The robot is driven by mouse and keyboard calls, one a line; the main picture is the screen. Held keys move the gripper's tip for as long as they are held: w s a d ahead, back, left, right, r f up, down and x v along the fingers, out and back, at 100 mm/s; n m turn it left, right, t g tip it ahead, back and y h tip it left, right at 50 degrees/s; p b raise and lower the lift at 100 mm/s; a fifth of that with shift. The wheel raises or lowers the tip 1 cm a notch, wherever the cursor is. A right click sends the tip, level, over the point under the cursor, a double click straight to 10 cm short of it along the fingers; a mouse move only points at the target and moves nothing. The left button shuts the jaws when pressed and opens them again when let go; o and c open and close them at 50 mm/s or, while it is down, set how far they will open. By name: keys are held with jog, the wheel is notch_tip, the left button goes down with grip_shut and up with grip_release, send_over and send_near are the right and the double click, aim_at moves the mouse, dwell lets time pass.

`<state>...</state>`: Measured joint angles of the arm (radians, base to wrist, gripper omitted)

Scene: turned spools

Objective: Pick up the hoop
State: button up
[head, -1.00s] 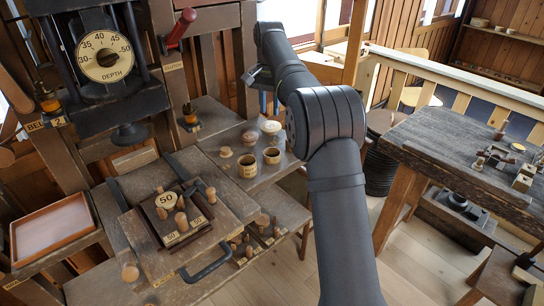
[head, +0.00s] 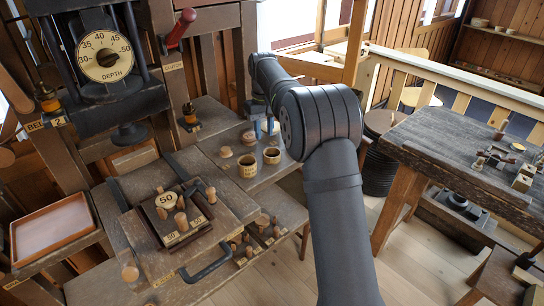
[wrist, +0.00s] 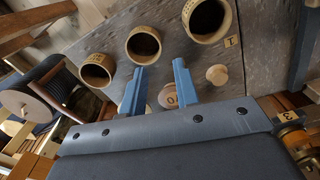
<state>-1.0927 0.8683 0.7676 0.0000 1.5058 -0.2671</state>
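I cannot make out for certain which thing is the hoop. Several round, open-mouthed wooden pots with dark insides stand on the grey side bench: in the wrist view a left pot (wrist: 97,70), a middle pot (wrist: 143,45) and a right pot (wrist: 207,18). Two of them show in the head view, a left pot (head: 248,166) and a right pot (head: 272,156). My gripper (wrist: 160,86) has its two blue fingers apart, with nothing held, pointing towards the bench beside the pots. In the head view my gripper (head: 265,128) is low at the bench's far end, partly hidden by my arm.
Small round wooden knobs (wrist: 217,74) stand near the fingers. A block marked 50 with wooden pegs (head: 165,199) lies on the front bench. A depth-dial press (head: 106,57) stands at the left, above a shallow tray (head: 52,231). A dark worktable (head: 440,150) is at the right.

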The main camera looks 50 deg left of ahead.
aim_at(271, 150)
notch_tip(271, 150, down, 10)
jog(key=shift+w+f, duration=0.1)
grip_shut()
dwell(0.4)
